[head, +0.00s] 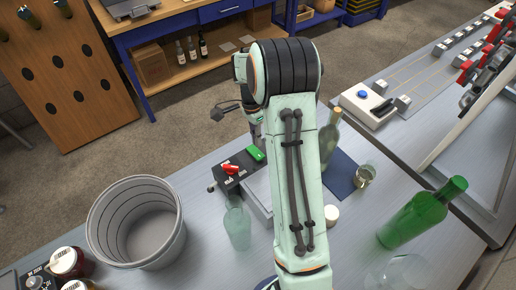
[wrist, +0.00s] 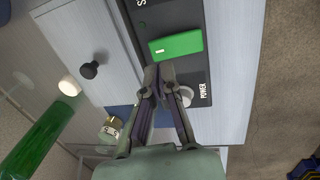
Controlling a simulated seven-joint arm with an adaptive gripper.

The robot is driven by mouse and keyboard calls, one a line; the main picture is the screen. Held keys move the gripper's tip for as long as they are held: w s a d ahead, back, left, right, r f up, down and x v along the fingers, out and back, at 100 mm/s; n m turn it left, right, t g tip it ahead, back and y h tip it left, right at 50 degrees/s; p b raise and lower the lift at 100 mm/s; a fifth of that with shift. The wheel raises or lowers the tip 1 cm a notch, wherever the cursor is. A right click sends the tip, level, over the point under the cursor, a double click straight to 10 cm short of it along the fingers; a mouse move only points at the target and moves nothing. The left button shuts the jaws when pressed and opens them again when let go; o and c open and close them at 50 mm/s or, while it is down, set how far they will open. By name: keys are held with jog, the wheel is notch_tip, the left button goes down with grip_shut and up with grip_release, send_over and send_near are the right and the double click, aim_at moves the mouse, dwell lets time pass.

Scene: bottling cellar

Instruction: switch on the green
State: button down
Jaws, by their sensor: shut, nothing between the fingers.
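The green switch (head: 256,153) is a rectangular rocker on top of a black control panel (head: 233,180). In the wrist view the green switch (wrist: 175,46) lies just beyond my fingertips, with a small white mark at its left end. My gripper (wrist: 159,72) is shut and empty, its tips over the panel beside the switch's near edge. I cannot tell whether they touch it, or which way the rocker is tilted. The word POWER (wrist: 203,91) is printed on the panel near a pale round part (wrist: 187,96).
A red switch (head: 230,169) sits on the same panel. A black knob (wrist: 93,68) sticks out nearby.

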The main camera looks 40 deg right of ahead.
aim_at(257, 154)
jog(key=shift+s+f, duration=0.15)
jog(key=shift+f, duration=0.9)
jog(key=shift+s+f, duration=0.15)
jog(key=shift+f, duration=0.9)
jog(key=shift+s+f, duration=0.1)
jog(key=shift+s+f, duration=0.1)
jog(key=shift+f, duration=0.2)
jog(key=shift+r, duration=0.1)
jog(key=shift+w+r, duration=0.3)
jog(key=shift+w, duration=0.45)
